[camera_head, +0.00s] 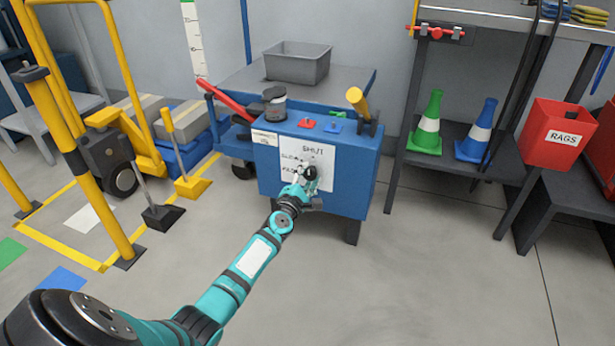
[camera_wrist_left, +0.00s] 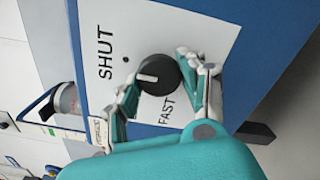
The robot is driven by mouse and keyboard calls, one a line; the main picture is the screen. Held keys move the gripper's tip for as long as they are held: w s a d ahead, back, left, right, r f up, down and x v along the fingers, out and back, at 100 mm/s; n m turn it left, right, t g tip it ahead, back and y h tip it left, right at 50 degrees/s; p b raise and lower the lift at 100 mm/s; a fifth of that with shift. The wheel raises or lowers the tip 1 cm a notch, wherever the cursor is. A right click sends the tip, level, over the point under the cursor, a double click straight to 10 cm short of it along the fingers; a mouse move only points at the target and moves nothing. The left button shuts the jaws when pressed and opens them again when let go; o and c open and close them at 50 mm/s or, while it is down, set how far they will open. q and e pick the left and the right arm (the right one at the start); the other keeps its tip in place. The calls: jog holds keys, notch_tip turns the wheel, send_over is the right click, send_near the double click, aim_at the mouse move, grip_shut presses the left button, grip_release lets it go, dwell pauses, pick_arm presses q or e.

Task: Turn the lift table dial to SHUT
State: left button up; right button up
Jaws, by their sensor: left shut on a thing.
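The black round dial (camera_wrist_left: 158,76) is on a white panel (camera_wrist_left: 190,30) on the front of the blue lift table (camera_head: 345,190). The panel shows SHUT (camera_wrist_left: 105,52), FAST (camera_wrist_left: 167,110) and SLOW, the last partly covered. The wrist view sees the panel turned sideways. The dial's white mark points left there, between the dot by SHUT and the SLOW side, not at the dot. My left gripper (camera_head: 307,176) is shut on the dial, one finger on each side. My right gripper is not in view.
A grey bin (camera_head: 297,62) stands on the lift table top, with a red lever (camera_head: 228,100) and yellow handle (camera_head: 358,102) beside it. Green (camera_head: 428,125) and blue cones (camera_head: 477,132) and a red RAGS bin (camera_head: 556,135) are right. Yellow rails stand left. The front floor is clear.

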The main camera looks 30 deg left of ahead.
pick_arm(q)
jog(key=shift+f, duration=0.1)
jog(key=o, duration=1.2)
jog(key=shift+s+d, duration=0.3)
jog(key=shift+s, duration=0.25)
jog(key=v, duration=1)
jog(key=shift+s+a, duration=0.15)
jog(key=shift+s, duration=0.3)
